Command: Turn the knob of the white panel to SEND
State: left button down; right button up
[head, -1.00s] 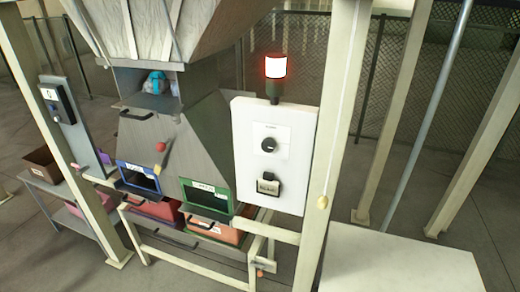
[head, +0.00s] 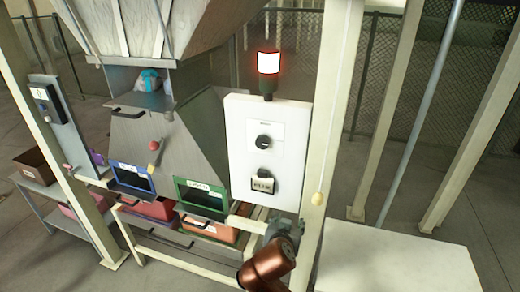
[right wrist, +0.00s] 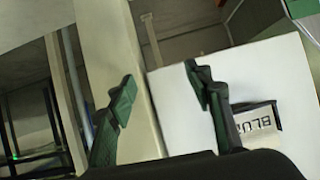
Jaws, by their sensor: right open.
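The white panel (head: 288,170) stands upright at the middle of the head view, beside a beige post. Its round black knob (head: 263,142) sits on a white plate in the upper half; I cannot read where it points. My right gripper (head: 283,226) is low at the panel's bottom edge, below the knob and apart from it. In the right wrist view my right gripper (right wrist: 158,88) has its two dark green fingers spread, with nothing between them. That view shows the panel (right wrist: 268,72) on the right, but no knob. My left gripper is out of view.
A black fitting with a lettered tag (head: 262,185) is on the panel under the knob; the tag (right wrist: 258,122) also shows in the wrist view. A red-lit beacon (head: 268,63) tops the panel. The beige post (head: 331,120) is close on the right. A white table (head: 400,255) is clear.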

jog(key=a+r+m+t+h, duration=0.15)
jog(key=a+r, duration=0.25)
jog(key=r, duration=0.4)
jog(key=a+r+t+y, duration=0.1)
jog(key=a+r+t, duration=0.15)
jog(key=r, duration=0.55)
jog(key=m+t+h, duration=0.1)
jog(key=m+h, duration=0.1)
send_near(261, 144)
jog(key=w, duration=0.2)
jog(key=x, duration=0.7)
jog(key=shift+d, duration=0.4)
jog(key=c, duration=1.2)
